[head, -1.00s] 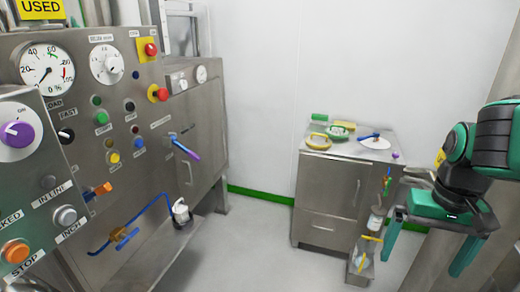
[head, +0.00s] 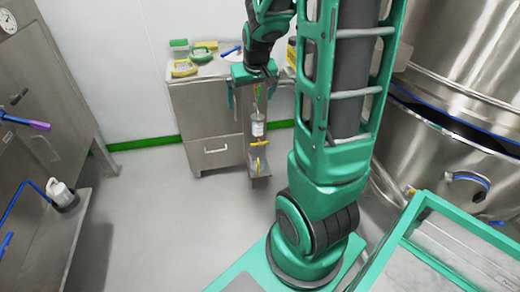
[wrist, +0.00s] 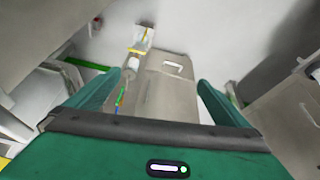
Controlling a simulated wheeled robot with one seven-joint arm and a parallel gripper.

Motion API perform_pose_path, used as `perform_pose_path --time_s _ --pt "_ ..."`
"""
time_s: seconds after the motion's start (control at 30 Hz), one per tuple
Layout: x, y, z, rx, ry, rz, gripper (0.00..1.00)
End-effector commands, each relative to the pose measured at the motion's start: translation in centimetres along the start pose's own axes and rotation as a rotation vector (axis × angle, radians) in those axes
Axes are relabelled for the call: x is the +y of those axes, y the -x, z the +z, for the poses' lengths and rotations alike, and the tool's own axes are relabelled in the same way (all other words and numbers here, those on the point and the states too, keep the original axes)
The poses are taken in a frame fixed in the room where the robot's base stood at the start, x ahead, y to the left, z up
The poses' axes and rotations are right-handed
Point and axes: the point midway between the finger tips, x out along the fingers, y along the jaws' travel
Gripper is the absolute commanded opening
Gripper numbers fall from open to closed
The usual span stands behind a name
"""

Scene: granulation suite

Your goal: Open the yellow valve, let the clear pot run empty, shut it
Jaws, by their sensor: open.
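A clear pot (head: 258,128) hangs upright on a narrow metal stand in front of the grey cabinet, in the head view. The yellow valve (head: 260,144) sits just below it, its handle roughly crosswise. The pot (wrist: 130,65) and yellow valve (wrist: 137,50) also show in the wrist view, beyond my fingers. The pot's fill level is too small to tell. My gripper (head: 250,98) is open and empty, above the pot and apart from the valve. In the wrist view its two green fingers (wrist: 158,80) stand wide apart.
The cabinet (head: 212,151) behind carries yellow and green rimmed dishes. A smaller coloured valve (wrist: 120,100) lies above the pot. A steel machine (head: 30,150) stands left, a large steel vessel (head: 455,75) right. The floor (head: 160,220) between is clear.

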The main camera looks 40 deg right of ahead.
Motion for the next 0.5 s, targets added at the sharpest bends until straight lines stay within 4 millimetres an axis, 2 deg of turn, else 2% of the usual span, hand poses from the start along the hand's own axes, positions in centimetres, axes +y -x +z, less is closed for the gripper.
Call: perform_pose_path --time_s 0.03,0.3,0.5 --pt "0.0 -1.6 -1.3 0.02 0.008 0.0 1.0" --pt "-0.8 -9.6 -8.9 0.186 0.055 -0.016 1.0" --pt "-1.2 -15.9 -13.3 0.312 0.078 -0.033 1.0"
